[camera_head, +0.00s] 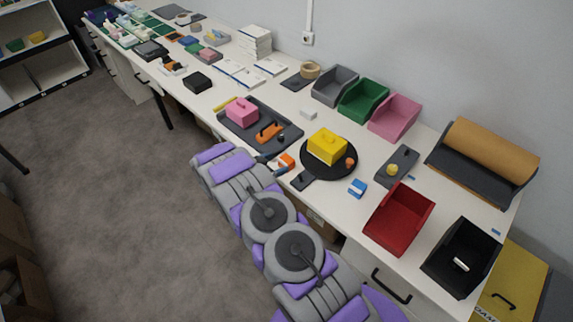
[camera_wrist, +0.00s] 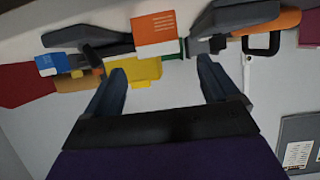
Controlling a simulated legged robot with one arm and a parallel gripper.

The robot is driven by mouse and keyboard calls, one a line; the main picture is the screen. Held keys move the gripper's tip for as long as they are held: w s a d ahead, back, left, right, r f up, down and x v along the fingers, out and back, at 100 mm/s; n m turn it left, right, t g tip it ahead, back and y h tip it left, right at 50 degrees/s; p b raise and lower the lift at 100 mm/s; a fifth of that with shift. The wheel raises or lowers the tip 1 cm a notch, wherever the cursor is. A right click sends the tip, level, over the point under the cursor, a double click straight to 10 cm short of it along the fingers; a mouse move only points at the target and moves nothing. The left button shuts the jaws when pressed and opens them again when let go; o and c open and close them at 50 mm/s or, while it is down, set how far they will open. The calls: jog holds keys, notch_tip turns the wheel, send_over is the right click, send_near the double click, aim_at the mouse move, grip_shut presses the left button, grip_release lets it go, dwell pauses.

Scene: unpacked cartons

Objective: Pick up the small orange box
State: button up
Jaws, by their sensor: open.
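The small orange box (camera_head: 285,162), with a white part, sits near the table's front edge, between the dark tray and the round black board. It also shows near the top middle of the wrist view (camera_wrist: 155,32), with white print on its orange face. My gripper (camera_head: 271,164) is right beside the box in the head view, and my arm partly covers that area. In the wrist view my gripper (camera_wrist: 162,66) is open, with its fingers apart and nothing held between them. The box appears beyond the fingertips, within the span of the gap. Any contact is unclear.
A yellow box (camera_head: 326,146) stands on the round black board (camera_head: 315,172). The dark tray (camera_head: 248,146) holds a pink box (camera_head: 242,111) and an orange tool (camera_head: 269,132). A blue box (camera_head: 357,187) and a red bin (camera_head: 398,222) stand to the right.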

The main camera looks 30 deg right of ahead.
aim_at(285, 160)
jog(key=shift+b+x, duration=0.7)
jog(key=shift+x, duration=2.95)
jog(key=shift+f, duration=0.1)
jog(key=shift+a, duration=0.1)
jog(key=shift+c, duration=0.4)
jog(key=shift+a, duration=0.1)
jog(key=shift+c, duration=1.4)
jog(key=c, duration=0.7)
